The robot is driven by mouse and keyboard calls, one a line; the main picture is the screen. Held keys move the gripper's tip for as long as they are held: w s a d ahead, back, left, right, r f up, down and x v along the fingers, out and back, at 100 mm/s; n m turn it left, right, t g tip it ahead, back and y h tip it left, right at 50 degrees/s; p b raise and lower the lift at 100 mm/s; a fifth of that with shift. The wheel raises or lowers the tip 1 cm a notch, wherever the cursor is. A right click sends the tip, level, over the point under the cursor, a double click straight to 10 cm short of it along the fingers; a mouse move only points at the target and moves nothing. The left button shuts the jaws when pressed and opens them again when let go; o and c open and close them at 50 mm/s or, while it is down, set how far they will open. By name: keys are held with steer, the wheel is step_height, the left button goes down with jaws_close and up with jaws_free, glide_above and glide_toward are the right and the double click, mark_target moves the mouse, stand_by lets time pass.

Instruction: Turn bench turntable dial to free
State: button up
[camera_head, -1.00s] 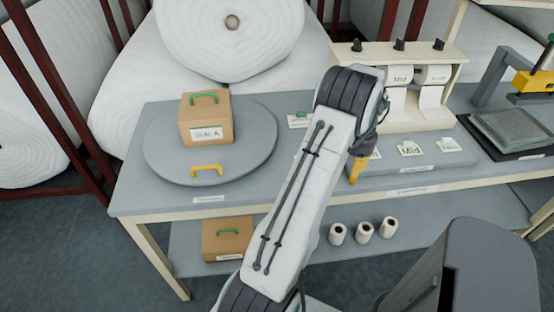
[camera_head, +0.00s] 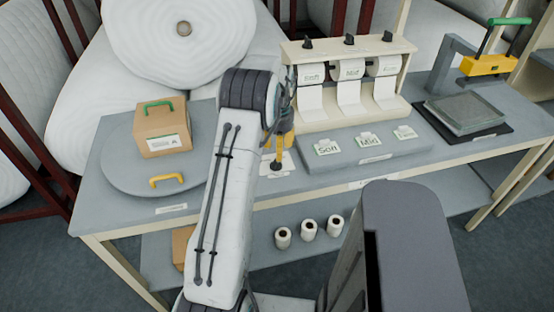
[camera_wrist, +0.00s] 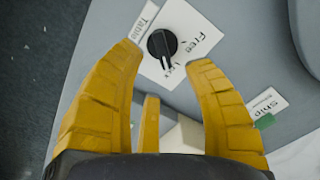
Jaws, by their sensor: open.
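The turntable dial (camera_wrist: 162,43) is a round black knob on a white card (camera_wrist: 182,32) in the wrist view. Its raised grip points down the picture, toward a partly legible word that looks like "Lock"; "Free" is printed to the right. A "Table" label (camera_wrist: 143,22) lies beside the card. My gripper (camera_wrist: 163,60) is open, its yellow fingers on either side below the dial, apart from it. In the head view my gripper (camera_head: 278,153) is above the card (camera_head: 286,168), mostly hiding the dial. The grey turntable (camera_head: 118,174) lies to the left.
A grey stand with labelled cards (camera_head: 340,152) and a cream roll dispenser (camera_head: 350,110) are just right of my gripper. A yellow press (camera_head: 492,66) is far right. Small rolls (camera_head: 308,230) stand on the lower shelf.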

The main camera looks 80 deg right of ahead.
mark_target(276, 162)
steer(key=shift+f+p, duration=0.3)
steer(key=shift+f, duration=2.4)
jaws_close()
